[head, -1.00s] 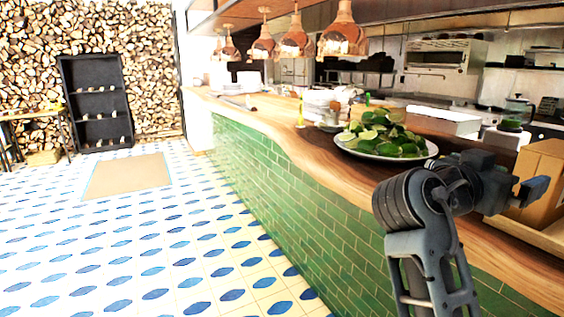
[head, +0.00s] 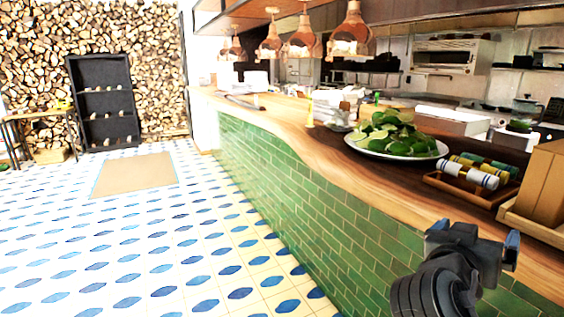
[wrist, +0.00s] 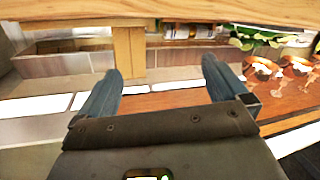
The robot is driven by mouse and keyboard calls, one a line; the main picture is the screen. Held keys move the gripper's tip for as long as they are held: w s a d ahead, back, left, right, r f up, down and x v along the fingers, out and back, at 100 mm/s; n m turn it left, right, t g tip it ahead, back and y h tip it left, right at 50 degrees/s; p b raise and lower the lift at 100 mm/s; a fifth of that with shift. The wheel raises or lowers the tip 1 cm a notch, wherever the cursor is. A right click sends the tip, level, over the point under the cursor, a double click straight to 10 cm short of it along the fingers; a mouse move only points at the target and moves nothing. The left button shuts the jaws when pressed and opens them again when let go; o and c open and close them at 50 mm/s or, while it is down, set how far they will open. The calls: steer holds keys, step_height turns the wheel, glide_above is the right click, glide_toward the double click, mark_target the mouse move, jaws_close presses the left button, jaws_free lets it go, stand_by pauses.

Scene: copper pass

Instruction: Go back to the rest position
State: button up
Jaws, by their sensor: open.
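My gripper (head: 490,248) is at the lower right of the head view, in front of the counter's front edge. It is open and empty. In the wrist view its two blue-grey fingers (wrist: 160,88) stand apart with nothing between them. My arm's lower part is cut off by the bottom of the head view.
The wooden counter (head: 320,160) has a green tiled front. On it are a plate (head: 438,151) of limes (head: 395,135), a small tray (head: 455,188) of striped cylinders (head: 470,173), and a wooden box (head: 546,185).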

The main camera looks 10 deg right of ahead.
steer(key=s+a+f+n+t+y, duration=0.2)
steer(key=s+a+f+n+y, duration=0.3)
steer(key=s+f, duration=0.35)
steer(key=s+a+f+n+t+y, duration=0.2)
steer(key=s+a+f+n+y, duration=0.35)
steer(key=f, duration=0.45)
steer(key=s+a+r+m+y, duration=0.1)
steer(key=s+a+r+y, duration=0.1)
steer(key=s, duration=1)
steer(key=s+a+r+m+t+y, duration=0.1)
steer(key=s+a+r+y, duration=0.1)
steer(key=s, duration=1)
steer(key=shift+a+r, duration=0.7)
steer(key=shift+r, duration=0.15)
